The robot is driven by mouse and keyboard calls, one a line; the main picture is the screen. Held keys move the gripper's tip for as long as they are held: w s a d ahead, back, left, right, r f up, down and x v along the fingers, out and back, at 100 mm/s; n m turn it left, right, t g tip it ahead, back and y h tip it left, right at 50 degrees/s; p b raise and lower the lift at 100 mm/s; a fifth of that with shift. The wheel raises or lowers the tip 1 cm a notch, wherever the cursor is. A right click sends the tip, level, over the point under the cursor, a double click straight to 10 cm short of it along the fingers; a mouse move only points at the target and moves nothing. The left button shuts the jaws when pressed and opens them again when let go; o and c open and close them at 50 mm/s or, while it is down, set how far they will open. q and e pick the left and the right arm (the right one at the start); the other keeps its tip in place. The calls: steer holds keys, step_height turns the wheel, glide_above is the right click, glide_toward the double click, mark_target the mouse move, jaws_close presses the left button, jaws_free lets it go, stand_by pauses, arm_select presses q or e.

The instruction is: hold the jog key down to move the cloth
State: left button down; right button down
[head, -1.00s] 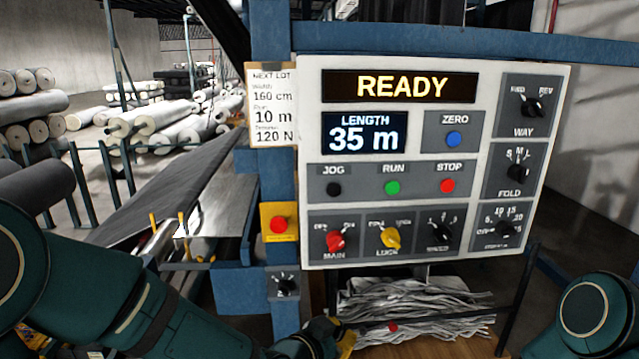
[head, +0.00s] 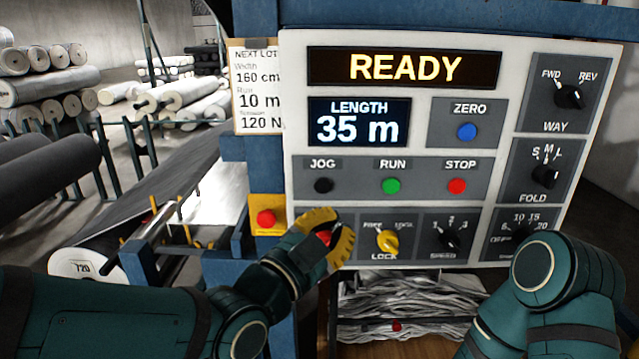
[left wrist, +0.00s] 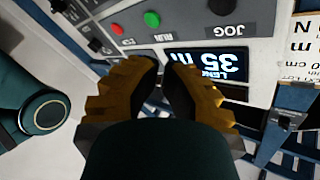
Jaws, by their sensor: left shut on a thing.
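The black JOG key (head: 323,186) is on the white control panel (head: 420,80), left of the green RUN key (head: 391,186); it also shows in the left wrist view (left wrist: 231,7). Nothing touches the JOG key. The status display (head: 405,68) reads READY; the length display (head: 358,122) reads 35 m. Dark grey cloth (head: 150,185) slopes down at the left.
The red STOP key (head: 457,186) and blue ZERO key (head: 467,132) sit to the right. The yellow LOCK knob (head: 388,240) is close beside my left fingers. A red button on a yellow box (head: 266,219) is left of the panel. My right arm covers the lower right corner.

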stand_by(0.3)
arm_select(q)
steer(key=p, duration=0.2)
glide_toward(343, 185)
steer(key=w+d, duration=0.1)
steer(key=d, duration=0.3)
steer(key=shift+w+a+r, duration=0.1)
steer(key=shift+w+r, duration=0.1)
steer(key=shift+w, duration=0.35)
steer(key=shift+w+r, duration=0.15)
steer(key=shift+w, duration=0.35)
stand_by(0.5)
steer(key=shift+w+f+b, duration=0.1)
steer(key=shift+w+b, duration=0.3)
steer(key=shift+b, duration=0.3)
steer(key=shift+w, duration=0.45)
stand_by(4.1)
